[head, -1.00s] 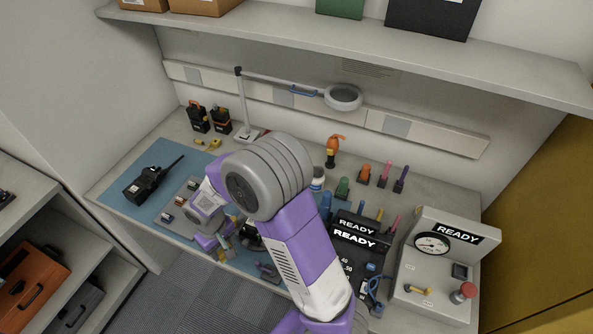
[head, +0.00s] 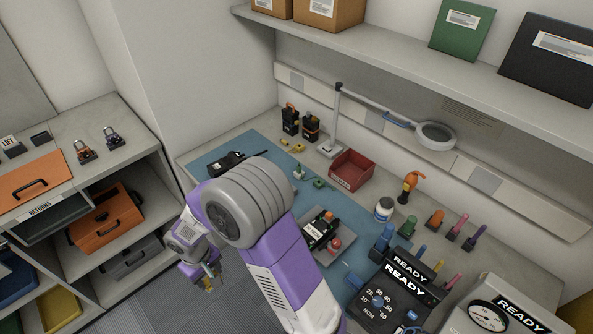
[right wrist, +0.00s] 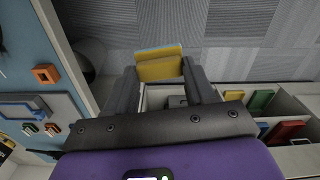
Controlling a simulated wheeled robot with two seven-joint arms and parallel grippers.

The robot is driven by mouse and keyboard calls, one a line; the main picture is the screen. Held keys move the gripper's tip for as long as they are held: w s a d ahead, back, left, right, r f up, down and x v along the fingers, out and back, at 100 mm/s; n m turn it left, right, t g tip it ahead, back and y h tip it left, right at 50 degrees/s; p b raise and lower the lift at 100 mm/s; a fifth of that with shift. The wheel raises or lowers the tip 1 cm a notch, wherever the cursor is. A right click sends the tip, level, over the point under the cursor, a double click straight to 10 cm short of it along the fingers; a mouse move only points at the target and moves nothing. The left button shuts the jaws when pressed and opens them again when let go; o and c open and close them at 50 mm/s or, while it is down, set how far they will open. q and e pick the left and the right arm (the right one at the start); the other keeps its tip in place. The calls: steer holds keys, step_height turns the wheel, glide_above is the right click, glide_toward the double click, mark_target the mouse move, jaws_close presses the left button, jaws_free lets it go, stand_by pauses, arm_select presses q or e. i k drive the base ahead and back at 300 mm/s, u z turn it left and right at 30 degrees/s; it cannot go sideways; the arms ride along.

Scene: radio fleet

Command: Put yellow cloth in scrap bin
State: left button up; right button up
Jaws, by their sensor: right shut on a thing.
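My right gripper (head: 208,282) hangs over the floor, left of the bench's front edge, and is largely hidden behind my own arm in the head view. In the right wrist view it (right wrist: 160,82) is shut on the yellow cloth (right wrist: 160,70), a small flat yellow piece with a blue strip along its top. A red open bin (head: 352,172) with a small label stands on the bench by the lamp's foot; I cannot read whether the label says scrap. My left gripper is out of view.
A shelf unit (head: 150,175) stands at the left, with orange (head: 105,217) and grey cases and blue and yellow bins (head: 60,308). The blue mat (head: 205,167) holds a radio and a tray. The magnifier lamp (head: 435,135) overhangs the bench. Floor (head: 165,295) is clear.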

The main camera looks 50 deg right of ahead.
mark_target(345, 172)
steer(key=u, duration=0.95)
steer(key=i, duration=1)
steer(key=z, duration=3.4)
